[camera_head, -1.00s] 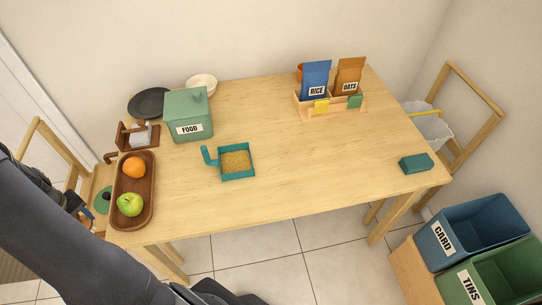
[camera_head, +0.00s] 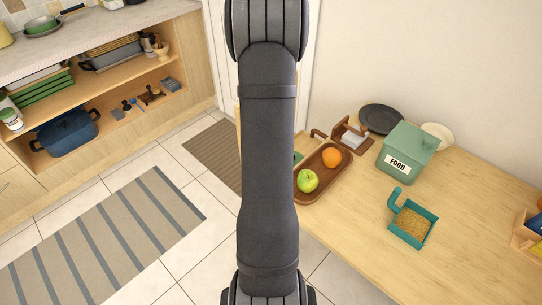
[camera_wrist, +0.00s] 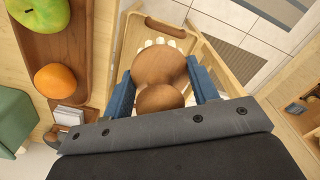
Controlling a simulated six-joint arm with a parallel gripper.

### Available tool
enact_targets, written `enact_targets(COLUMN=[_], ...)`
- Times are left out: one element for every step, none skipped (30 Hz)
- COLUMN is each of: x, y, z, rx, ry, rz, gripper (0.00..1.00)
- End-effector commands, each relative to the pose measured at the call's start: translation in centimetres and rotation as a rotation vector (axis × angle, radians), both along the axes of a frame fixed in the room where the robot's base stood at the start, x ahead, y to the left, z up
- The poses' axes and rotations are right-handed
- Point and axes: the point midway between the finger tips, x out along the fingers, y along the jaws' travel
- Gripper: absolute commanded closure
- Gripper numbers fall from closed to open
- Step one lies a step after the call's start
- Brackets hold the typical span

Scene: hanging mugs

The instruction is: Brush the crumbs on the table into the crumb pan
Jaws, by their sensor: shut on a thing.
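The teal crumb pan (camera_head: 395,200) sits on the table (camera_head: 470,190) with its handle toward the back left. Tan crumbs (camera_head: 412,223) lie inside the pan, and I see no loose crumbs on the visible tabletop. My gripper (camera_wrist: 161,80) is shut on a brown wooden brush (camera_wrist: 158,66), held between its blue fingers in the wrist view. Pale bristles show at the brush's far edge; the rest of them are hidden. The brush is over a wooden chair beside the fruit tray, off the table. My gripper is outside the head view.
A wooden tray (camera_head: 322,186) holds a green apple (camera_head: 307,180) and an orange (camera_head: 331,157) at the table's left end. The green FOOD bin (camera_head: 408,152) stands behind the pan. A black plate (camera_head: 381,119) and open shelves (camera_head: 110,75) are further off.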

Motion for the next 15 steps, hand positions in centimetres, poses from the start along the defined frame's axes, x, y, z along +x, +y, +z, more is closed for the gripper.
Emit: enact_targets(x=[0.9, 1.2, 1.5, 1.7, 1.7, 1.7, 1.6, 1.4, 1.1, 0.9, 0.6, 0.1, -0.3, -0.7, -1.4], y=[-1.2, -1.9, -3.3, -4.4, -5.6, -7.2, -8.4, -9.6, -11.3, -12.5, -13.8, -15.5, -16.8, -18.1, -19.8], z=[2.0, 2.9, 4.0, 4.6, 5.1, 5.6, 5.8, 5.9, 6.0, 6.0, 6.0, 5.9, 5.8, 5.6, 5.4], rx=[-0.001, 0.0, 0.0, -0.001, 0.0, 0.0, 0.0, 0.0, 0.0, 0.0, 0.001, 0.001, 0.0, 0.0, 0.0], ry=[-0.008, -0.007, -0.005, -0.004, -0.003, -0.002, -0.001, 0.0, 0.0, 0.001, 0.001, 0.001, 0.002, 0.002, 0.003], rz=[-0.049, -0.081, -0.127, -0.159, -0.193, -0.232, -0.26, -0.287, -0.322, -0.348, -0.373, -0.406, -0.43, -0.455, -0.487], gripper=[0.67, 0.67, 0.67, 0.67, 0.67, 0.67, 0.67, 0.67, 0.67, 0.67, 0.67, 0.67, 0.67, 0.67, 0.67])
